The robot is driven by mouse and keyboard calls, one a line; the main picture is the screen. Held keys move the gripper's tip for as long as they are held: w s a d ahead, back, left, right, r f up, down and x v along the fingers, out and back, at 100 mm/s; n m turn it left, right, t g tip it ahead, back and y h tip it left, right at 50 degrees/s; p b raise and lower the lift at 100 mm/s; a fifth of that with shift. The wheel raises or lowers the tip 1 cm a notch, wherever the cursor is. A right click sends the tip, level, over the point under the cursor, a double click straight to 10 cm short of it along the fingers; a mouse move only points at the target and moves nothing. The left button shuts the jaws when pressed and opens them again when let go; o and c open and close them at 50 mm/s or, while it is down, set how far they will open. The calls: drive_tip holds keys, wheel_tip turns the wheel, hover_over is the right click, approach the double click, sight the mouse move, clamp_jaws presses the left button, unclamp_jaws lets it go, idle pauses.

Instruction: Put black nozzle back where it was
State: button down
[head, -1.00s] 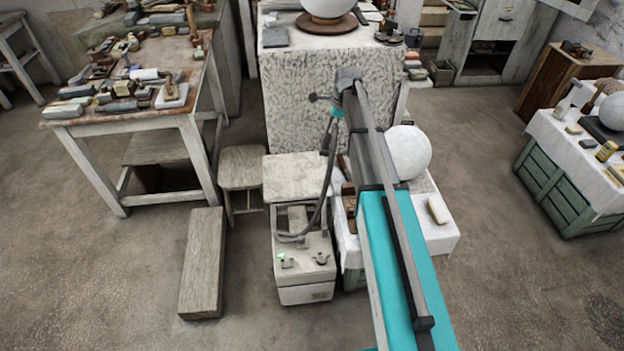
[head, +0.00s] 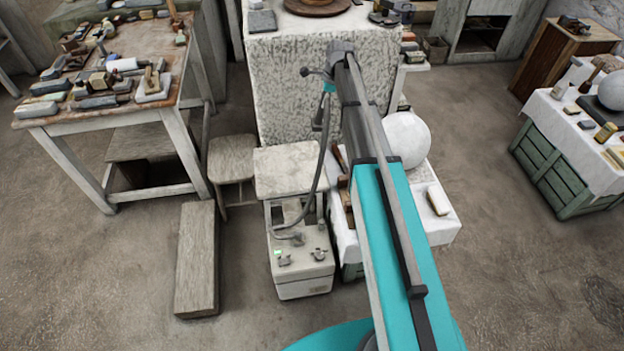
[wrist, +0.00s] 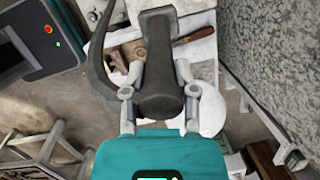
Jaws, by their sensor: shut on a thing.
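The black nozzle (wrist: 157,70) is between the two fingers of my gripper (wrist: 160,78) in the wrist view, shut on its sides. In the head view the nozzle (head: 317,121) is small and dark, hanging below my gripper (head: 324,103). The hose (head: 318,190) drops from it to the pale grey machine box (head: 303,288). The nozzle is in the air in front of the rough white stone block (head: 300,95). I cannot make out an empty holder for it.
A white-draped crate (head: 437,228) with a plaster sphere (head: 406,138) stands right of the machine, partly behind my arm. A pale stool (head: 232,157) and a low wooden block (head: 196,260) are at left. A cluttered workbench (head: 60,120) stands farther left. Open floor lies in front.

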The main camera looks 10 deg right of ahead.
drive_tip(key=shift+a, duration=0.3)
drive_tip(key=shift+s+f+b, duration=0.3)
drive_tip(key=s+d+f+h+b, duration=0.2)
drive_tip(key=s+f+b, duration=0.9)
drive_tip(key=s, duration=0.4)
drive_tip(key=shift+s+f+n+g, duration=0.2)
drive_tip(key=shift+s+n+g, duration=0.1)
drive_tip(key=shift+s+g, duration=0.1)
drive_tip(key=shift+w, duration=0.1)
drive_tip(key=w+a+f+b, duration=0.5)
drive_tip(key=w+f+b, duration=0.4)
drive_tip(key=w, duration=0.2)
drive_tip(key=shift+w+a, duration=0.4)
